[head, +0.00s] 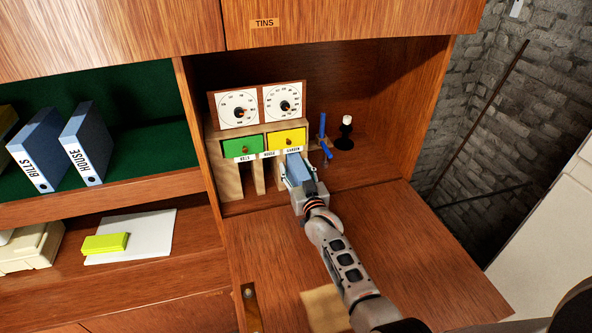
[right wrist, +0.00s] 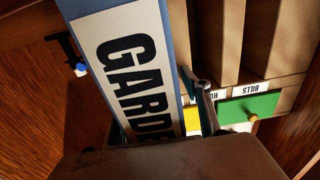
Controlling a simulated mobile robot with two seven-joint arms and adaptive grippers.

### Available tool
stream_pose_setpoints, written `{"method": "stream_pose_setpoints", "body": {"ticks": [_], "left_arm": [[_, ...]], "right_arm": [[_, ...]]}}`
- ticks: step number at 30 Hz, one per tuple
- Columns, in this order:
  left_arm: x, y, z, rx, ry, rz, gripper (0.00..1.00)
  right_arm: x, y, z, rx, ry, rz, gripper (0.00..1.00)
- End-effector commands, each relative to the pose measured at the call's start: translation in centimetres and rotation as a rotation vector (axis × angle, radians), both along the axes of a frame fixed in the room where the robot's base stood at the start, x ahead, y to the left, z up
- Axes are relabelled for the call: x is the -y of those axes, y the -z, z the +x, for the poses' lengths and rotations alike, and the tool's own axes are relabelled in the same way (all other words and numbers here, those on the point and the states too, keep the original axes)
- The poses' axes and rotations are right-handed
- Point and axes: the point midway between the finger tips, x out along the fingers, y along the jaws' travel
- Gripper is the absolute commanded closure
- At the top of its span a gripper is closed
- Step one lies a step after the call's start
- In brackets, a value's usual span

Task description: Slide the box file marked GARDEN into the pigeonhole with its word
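The blue box file (head: 298,168) is in my right gripper (head: 299,184), in front of the GARDEN pigeonhole. In the right wrist view the file's white label (right wrist: 125,70) reads GARDE, its end hidden by the gripper. One finger lies on each side of the file (right wrist: 177,60). The wooden pigeonhole unit (head: 232,180) has slots under the labels BILLS (head: 245,157), HOUSE (head: 268,154) and GARDEN (head: 293,150). The file hides most of the GARDEN opening, so how far it is inside cannot be told. My left gripper is not in view.
Green (head: 242,146) and yellow (head: 287,138) drawers and two dials (head: 262,104) sit above the slots. A blue stand (head: 323,137) and a black-and-white object (head: 345,133) are close on the right. BILLS (head: 38,148) and HOUSE (head: 87,143) files stand on the left shelf. The flap (head: 420,250) is mostly clear.

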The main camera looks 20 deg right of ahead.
Motion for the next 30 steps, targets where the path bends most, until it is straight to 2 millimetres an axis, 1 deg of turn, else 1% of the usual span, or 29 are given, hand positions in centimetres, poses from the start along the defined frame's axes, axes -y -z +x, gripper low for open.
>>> {"method": "stream_pose_setpoints", "body": {"ticks": [8,11,13,17,24,30], "left_arm": [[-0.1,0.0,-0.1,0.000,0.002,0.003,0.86],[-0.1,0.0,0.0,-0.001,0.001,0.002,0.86],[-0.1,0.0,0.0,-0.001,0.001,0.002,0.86],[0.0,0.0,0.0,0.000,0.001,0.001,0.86],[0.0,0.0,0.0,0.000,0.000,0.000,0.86],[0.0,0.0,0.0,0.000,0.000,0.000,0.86]], "right_arm": [[0.0,0.2,-0.2,-0.004,0.000,-0.001,0.53],[0.1,0.3,-0.7,-0.004,0.000,-0.001,0.53],[0.1,0.3,-1.4,-0.003,0.001,0.000,0.53],[0.1,0.3,-3.3,-0.003,0.000,-0.001,0.53],[0.3,0.2,-7.9,-0.003,0.000,0.000,0.53],[0.4,0.1,-10.8,-0.001,0.000,0.001,0.53]]}}
